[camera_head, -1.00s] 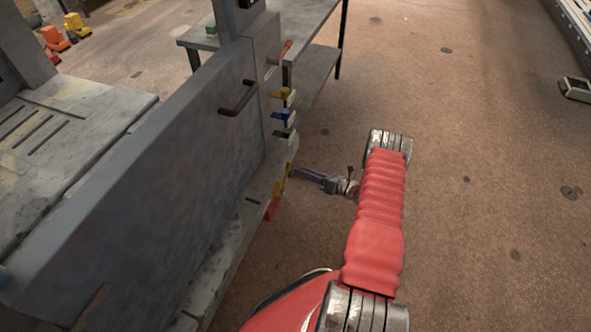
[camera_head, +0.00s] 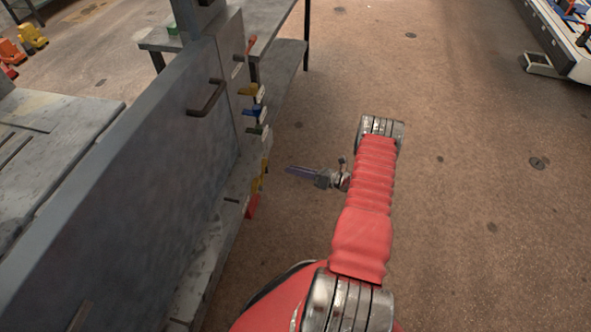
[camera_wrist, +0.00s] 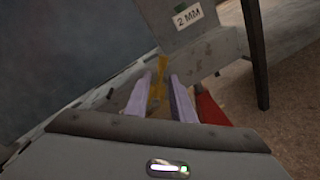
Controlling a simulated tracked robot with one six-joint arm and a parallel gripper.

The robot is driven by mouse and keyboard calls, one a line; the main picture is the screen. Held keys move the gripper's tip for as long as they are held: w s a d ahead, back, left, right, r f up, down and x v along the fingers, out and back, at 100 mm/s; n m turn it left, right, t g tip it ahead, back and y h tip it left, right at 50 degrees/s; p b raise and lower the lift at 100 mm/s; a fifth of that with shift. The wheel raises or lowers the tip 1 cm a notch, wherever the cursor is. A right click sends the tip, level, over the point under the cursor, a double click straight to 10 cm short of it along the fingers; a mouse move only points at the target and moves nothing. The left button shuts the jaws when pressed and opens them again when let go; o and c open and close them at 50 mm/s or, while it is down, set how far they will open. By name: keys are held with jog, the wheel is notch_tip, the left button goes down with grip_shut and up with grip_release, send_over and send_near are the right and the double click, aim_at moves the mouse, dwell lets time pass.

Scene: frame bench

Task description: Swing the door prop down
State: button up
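My gripper (camera_head: 290,169) is in the head view at the end of my red-sleeved arm, to the right of the bench's grey panel with a gap of floor between. In the wrist view my gripper (camera_wrist: 158,80) has its two pale purple fingers apart. A yellow piece (camera_wrist: 160,72) shows between and beyond them, with nothing clearly held. A red piece (camera_wrist: 207,106) is right of the fingers. In the head view a low yellow piece (camera_head: 264,172) and a red piece (camera_head: 252,206) sit on the panel's edge. I cannot tell which part is the door prop.
The large grey panel (camera_head: 150,165) carries a dark handle (camera_head: 207,99). Above the low pieces are a yellow tab (camera_head: 249,89), a blue tab (camera_head: 254,111) and a red-tipped lever (camera_head: 252,45). A grey table (camera_head: 275,60) stands behind.

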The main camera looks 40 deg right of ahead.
jog(key=w+a+r+n+g, duration=0.1)
jog(key=r, duration=0.1)
jog(key=w+a+r+n+g+y, duration=0.1)
jog(key=r+n, duration=0.1)
jog(key=r, duration=0.1)
jog(key=a+r+n+y, duration=0.1)
jog(key=r, duration=0.1)
jog(key=shift+w+a+r+g, duration=0.25)
jog(key=shift+w+a+g, duration=0.1)
jog(key=shift+w+g, duration=0.05)
grip_shut()
jog(key=s+a+r+n+g, duration=0.1)
jog(key=a+r+n+g, duration=0.3)
jog(key=a+r+n, duration=0.6)
jog(key=s+a+r+n+g, duration=0.2)
jog(key=a+r+n+g, duration=0.4)
jog(key=r, duration=0.7)
jog(key=s+a+r+n+h, duration=0.5)
jog(key=s+a+r+n, duration=0.2)
jog(key=s+a+r, duration=0.25)
jog(key=s+r+n+t+h, duration=0.2)
jog(key=s+r+n+h, duration=0.1)
jog(key=s, duration=0.4)
jog(key=s+a+r+n+t+h, duration=0.1)
jog(key=s+r+n+h, duration=0.1)
jog(key=s+r+n, duration=0.3)
jog(key=shift+s+a+r+n+t+h, duration=0.15)
jog(key=shift+s+a+n+t+h, duration=0.2)
jog(key=shift+s+n, duration=0.85)
jog(key=shift+d, duration=0.15)
